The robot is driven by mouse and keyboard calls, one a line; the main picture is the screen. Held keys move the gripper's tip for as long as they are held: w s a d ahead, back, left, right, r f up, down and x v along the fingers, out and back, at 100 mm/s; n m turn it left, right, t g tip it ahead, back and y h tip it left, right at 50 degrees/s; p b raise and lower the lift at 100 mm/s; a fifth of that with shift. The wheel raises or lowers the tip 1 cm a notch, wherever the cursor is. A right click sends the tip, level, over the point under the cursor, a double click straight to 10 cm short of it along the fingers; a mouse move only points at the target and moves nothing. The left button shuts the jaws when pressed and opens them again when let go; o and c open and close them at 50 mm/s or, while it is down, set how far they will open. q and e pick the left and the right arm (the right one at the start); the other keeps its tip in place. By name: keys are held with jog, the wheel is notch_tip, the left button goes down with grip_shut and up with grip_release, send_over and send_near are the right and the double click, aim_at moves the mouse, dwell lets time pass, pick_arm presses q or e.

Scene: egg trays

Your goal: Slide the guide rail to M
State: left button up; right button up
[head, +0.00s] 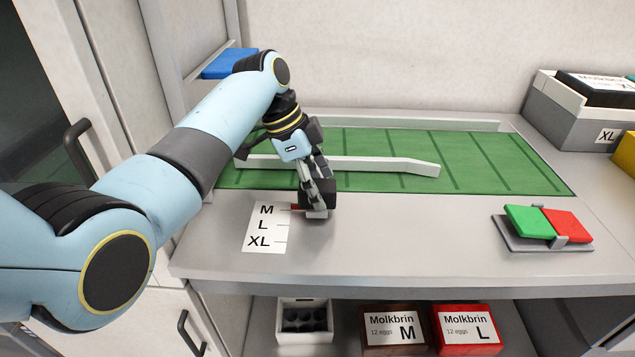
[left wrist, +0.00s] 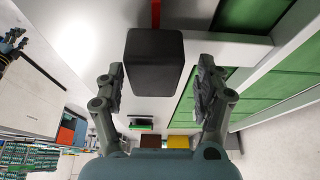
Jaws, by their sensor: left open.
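The white guide rail (head: 370,163) lies across the green belt (head: 480,160) and bends near its right end. Its black block-shaped handle (head: 322,194) is at the belt's front edge, partly hidden by my left gripper (head: 316,208). In the left wrist view the handle (left wrist: 155,62) is between the two open fingers (left wrist: 160,90), with a gap on each side. The rail (left wrist: 235,48) runs off to the right there. A red pointer (head: 297,207) shows beside the M on the white scale card (head: 265,228), which reads M, L, XL.
A stand with green and red buttons (head: 530,222) is on the right of the counter. A grey XL box (head: 565,115) stands at the back right. Egg cartons marked M (head: 393,335) and L (head: 467,330) are on the shelf below. The counter's front middle is clear.

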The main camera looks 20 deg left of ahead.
pick_arm(q)
jog(key=shift+r, duration=0.1)
jog(key=v, duration=1.2)
pick_arm(e)
jog(key=shift+w, duration=0.1)
